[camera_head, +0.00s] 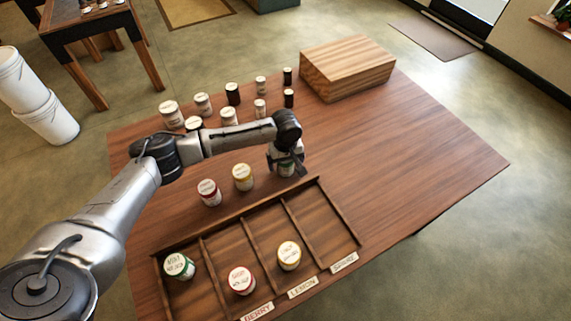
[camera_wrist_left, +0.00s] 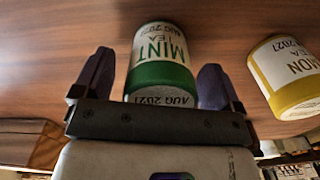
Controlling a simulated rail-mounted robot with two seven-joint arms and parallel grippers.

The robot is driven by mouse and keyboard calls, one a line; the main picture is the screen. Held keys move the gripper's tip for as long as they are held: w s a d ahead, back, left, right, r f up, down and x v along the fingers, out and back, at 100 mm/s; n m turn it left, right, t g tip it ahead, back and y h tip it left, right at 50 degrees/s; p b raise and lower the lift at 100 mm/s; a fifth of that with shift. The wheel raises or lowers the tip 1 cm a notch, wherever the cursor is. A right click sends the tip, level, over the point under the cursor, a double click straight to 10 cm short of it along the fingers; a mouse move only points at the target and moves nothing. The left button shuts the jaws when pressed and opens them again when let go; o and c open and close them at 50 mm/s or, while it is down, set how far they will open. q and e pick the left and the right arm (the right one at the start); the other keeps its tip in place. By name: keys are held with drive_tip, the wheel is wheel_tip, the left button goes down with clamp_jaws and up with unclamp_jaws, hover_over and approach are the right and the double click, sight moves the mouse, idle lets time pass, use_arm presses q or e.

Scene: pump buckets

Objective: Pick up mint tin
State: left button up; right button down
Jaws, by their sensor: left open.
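A mint tin (camera_wrist_left: 160,62), white with a green band and the word MINT, stands on the table between the fingers of my left gripper (camera_wrist_left: 158,85) in the left wrist view. The fingers are open, with a gap showing on the tin's left and right. In the head view my left gripper (camera_head: 287,170) is over this mint tin (camera_head: 286,168), which it largely hides. Another green-banded tin (camera_head: 179,266) sits in the leftmost compartment of the divided tray (camera_head: 221,226). My right gripper is not in view.
A yellow lemon tin (camera_head: 243,177) and a red tin (camera_head: 209,192) stand left of my gripper. The tray also holds a red tin (camera_head: 242,280) and a yellow tin (camera_head: 289,255). Several tins and a wooden box (camera_head: 347,68) stand at the back. The table's right side is clear.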

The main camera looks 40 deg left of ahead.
use_arm(q)
drive_tip(key=shift+c, duration=0.4)
drive_tip(key=c, duration=1)
